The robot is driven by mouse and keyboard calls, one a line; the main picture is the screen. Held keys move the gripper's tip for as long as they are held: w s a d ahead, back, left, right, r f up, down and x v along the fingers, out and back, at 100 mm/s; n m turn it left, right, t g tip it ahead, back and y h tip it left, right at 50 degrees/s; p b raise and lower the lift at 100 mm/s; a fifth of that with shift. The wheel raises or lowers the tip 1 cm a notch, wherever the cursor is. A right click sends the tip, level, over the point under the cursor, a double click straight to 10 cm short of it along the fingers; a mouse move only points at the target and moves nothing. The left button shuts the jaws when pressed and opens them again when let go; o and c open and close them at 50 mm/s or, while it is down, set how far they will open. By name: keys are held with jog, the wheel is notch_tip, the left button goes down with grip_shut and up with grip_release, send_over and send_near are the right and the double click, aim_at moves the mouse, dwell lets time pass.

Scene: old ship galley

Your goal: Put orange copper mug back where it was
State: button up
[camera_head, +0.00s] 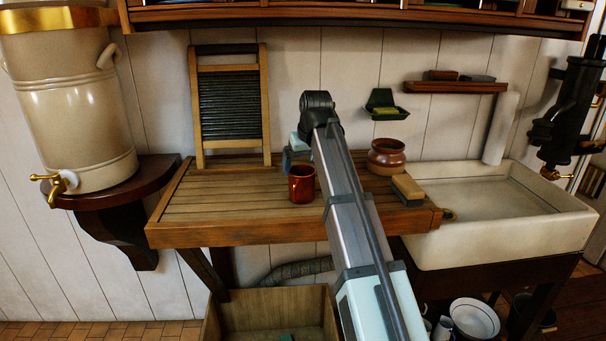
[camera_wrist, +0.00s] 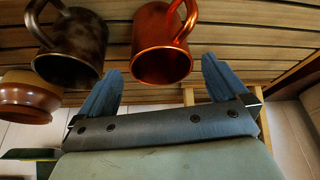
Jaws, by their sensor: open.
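The orange copper mug (camera_head: 301,184) stands upright on the wooden slatted worktop, near its middle. In the wrist view the mug (camera_wrist: 162,52) shows its open rim towards me, with its handle pointing away to the upper right. My gripper (camera_wrist: 162,68) is open, one blue finger on each side of the rim, with a visible gap on the right. In the head view my gripper (camera_head: 291,160) is just behind the mug and partly hidden by my arm. Nothing is held.
A dark metal mug (camera_wrist: 72,48) stands close beside my left finger; my arm hides it in the head view. A brown pot (camera_head: 388,157), a brush (camera_head: 407,190) and a white sink (camera_head: 500,235) are to the right. A washboard (camera_head: 230,105) leans behind.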

jog(key=v, duration=0.6)
jog(key=shift+r, duration=0.2)
